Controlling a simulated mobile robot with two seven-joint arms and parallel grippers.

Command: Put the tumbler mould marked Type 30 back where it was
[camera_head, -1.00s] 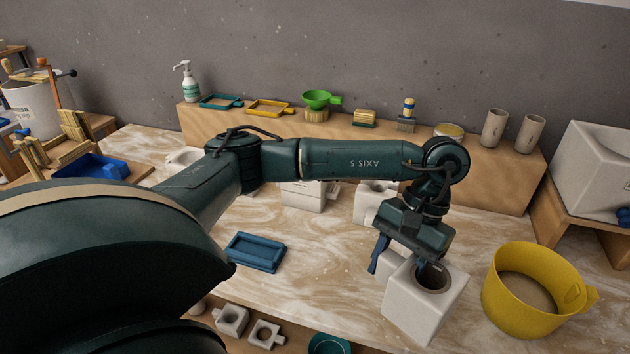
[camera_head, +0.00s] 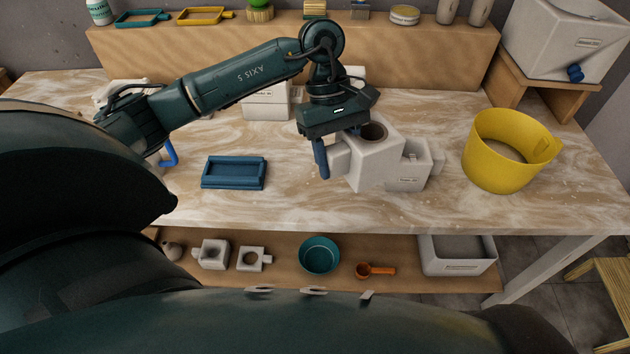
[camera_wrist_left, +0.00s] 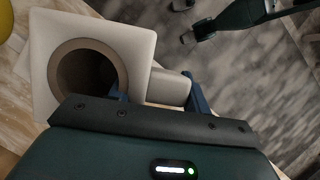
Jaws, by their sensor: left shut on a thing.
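A white block-shaped mould (camera_head: 367,170) with a round opening in its top is in the middle of the head view, at the table's front part. It fills the left of the left wrist view (camera_wrist_left: 137,35). My left gripper (camera_head: 327,155) is at its left side, its blue fingers shut on the side lug (camera_wrist_left: 168,88). I cannot read any type mark on this mould. Whether its base touches the table is unclear. A smaller white mould (camera_head: 409,172) with a label too small to read shows right beside it. My right gripper is not in view.
A yellow bucket (camera_head: 505,165) stands to the right, a blue tray (camera_head: 234,173) to the left. More white moulds (camera_head: 266,102) stand behind, partly hidden by my arm. A raised wooden shelf (camera_head: 430,55) runs along the back. Bare tabletop (camera_head: 290,205) lies between tray and moulds.

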